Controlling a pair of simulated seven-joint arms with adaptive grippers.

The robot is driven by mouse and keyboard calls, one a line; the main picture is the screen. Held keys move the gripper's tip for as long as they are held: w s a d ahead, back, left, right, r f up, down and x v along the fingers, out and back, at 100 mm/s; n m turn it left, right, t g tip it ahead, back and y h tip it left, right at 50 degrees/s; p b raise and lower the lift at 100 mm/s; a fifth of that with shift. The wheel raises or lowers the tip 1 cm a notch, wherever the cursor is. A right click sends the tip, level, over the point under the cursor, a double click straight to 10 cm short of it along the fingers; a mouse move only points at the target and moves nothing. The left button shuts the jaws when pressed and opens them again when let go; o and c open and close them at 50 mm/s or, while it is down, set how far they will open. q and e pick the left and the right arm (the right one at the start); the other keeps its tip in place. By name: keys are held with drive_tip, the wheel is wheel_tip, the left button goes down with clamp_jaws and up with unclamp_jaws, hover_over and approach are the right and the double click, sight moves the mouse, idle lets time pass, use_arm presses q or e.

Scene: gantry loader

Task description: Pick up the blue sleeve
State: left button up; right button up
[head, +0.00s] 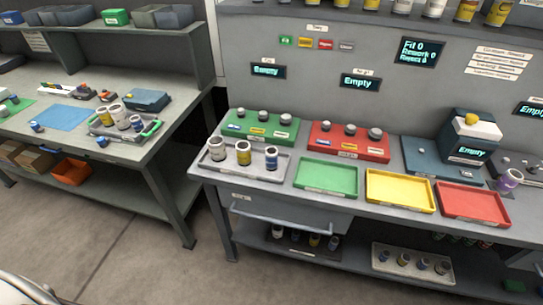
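A sleeve with a blue band (271,158) stands upright at the right end of a grey tray (245,172) on the near left of the main bench. To its left in the same tray stand a yellow-banded sleeve (243,153) and a pale sleeve with a darker band (217,149). Small blue-marked cylinders also show on the left bench, one of them (137,123) in a tray with a green handle. Neither of my grippers is in view.
Green (327,178), yellow (401,190) and red (473,204) shallow trays lie empty right of the grey tray. Behind are a green block (260,127) and a red block (348,142) with knobs. A purple-banded sleeve (510,180) stands far right. Open floor (150,260) lies in front.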

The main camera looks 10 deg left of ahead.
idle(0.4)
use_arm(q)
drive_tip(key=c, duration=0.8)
